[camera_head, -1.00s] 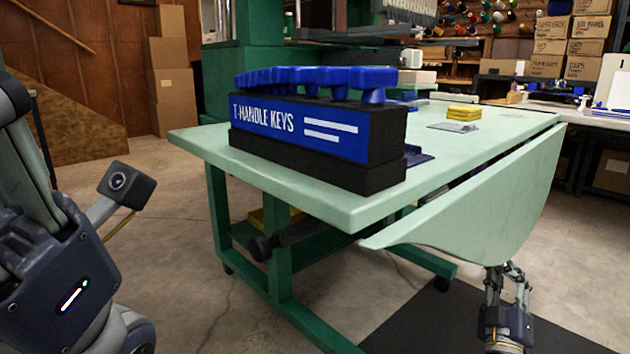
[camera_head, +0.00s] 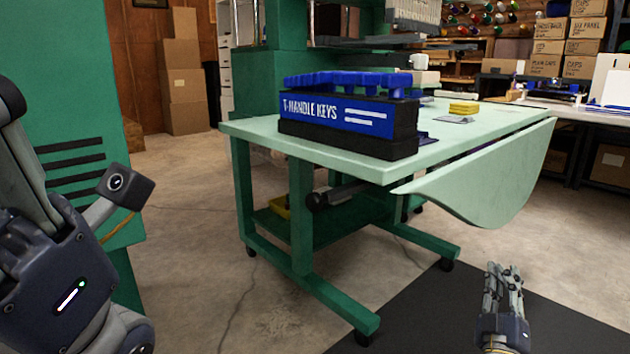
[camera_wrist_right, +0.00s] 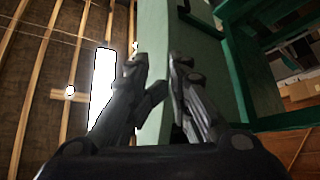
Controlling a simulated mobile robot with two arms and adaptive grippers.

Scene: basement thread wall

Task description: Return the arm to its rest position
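My right gripper (camera_head: 503,270) is at the lower right of the head view, pointing up, beyond the front edge of the table (camera_head: 262,130) and over the dark floor mat. It holds nothing. In the right wrist view its two fingers (camera_wrist_right: 160,68) stand apart with a narrow empty gap between them, in front of a pale green panel (camera_wrist_right: 160,110). My left arm fills the left edge of the head view; its gripper is hidden from both views.
A blue and black T-handle key holder (camera_head: 349,130) stands on the table. A green cabinet (camera_head: 75,110) with dark slots is close behind my left arm. The table's drooping leaf (camera_head: 490,180) extends to the right.

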